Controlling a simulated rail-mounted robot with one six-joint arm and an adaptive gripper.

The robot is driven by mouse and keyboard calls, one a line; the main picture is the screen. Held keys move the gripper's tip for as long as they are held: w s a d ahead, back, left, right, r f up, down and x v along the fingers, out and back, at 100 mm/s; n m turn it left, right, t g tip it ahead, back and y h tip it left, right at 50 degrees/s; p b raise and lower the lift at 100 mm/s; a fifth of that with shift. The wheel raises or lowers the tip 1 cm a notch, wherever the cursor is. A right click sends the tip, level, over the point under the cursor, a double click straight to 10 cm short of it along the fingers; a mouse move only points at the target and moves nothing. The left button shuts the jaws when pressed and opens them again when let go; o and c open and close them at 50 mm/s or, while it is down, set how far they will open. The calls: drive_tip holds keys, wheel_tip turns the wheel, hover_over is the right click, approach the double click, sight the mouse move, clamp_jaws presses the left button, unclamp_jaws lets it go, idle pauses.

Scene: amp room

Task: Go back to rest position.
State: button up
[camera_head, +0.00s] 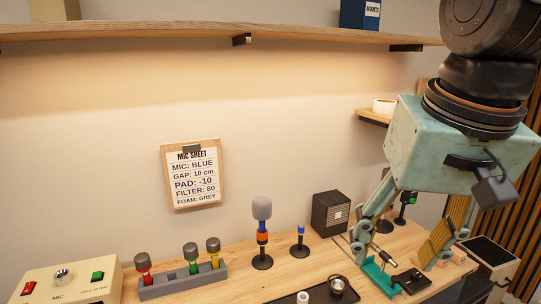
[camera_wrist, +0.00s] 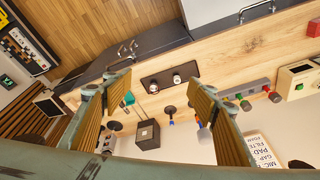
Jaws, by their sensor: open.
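My gripper (camera_head: 408,262) hangs over the right part of the wooden worktop in the head view, fingers pointing down and spread apart. In the wrist view my gripper (camera_wrist: 158,85) shows its two ribbed tan finger pads wide apart, with nothing held between them. The worktop and its items show upside down behind the pads. In the head view a teal holder (camera_head: 374,278) and a small black device (camera_head: 411,281) appear by the fingertips; I cannot tell how high the fingers are above them.
A dark speaker box (camera_head: 330,213), a grey-topped microphone on a stand (camera_head: 262,235) and a small blue-tipped stand (camera_head: 300,243) stand left of my gripper. A microphone rack (camera_head: 183,284) and button box (camera_head: 66,285) are further left. A wooden shelf (camera_head: 200,29) runs above.

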drive_tip(key=s+d+f+n+b, duration=0.1)
drive_tip(key=s+f+b, duration=0.1)
drive_tip(key=s+f, duration=0.4)
drive_tip(key=s, duration=0.4)
drive_tip(key=shift+s+d+n+t, duration=0.25)
drive_tip(key=shift+d+n+t, duration=0.05)
drive_tip(key=shift+d+t, duration=0.1)
drive_tip(key=shift+s, duration=0.1)
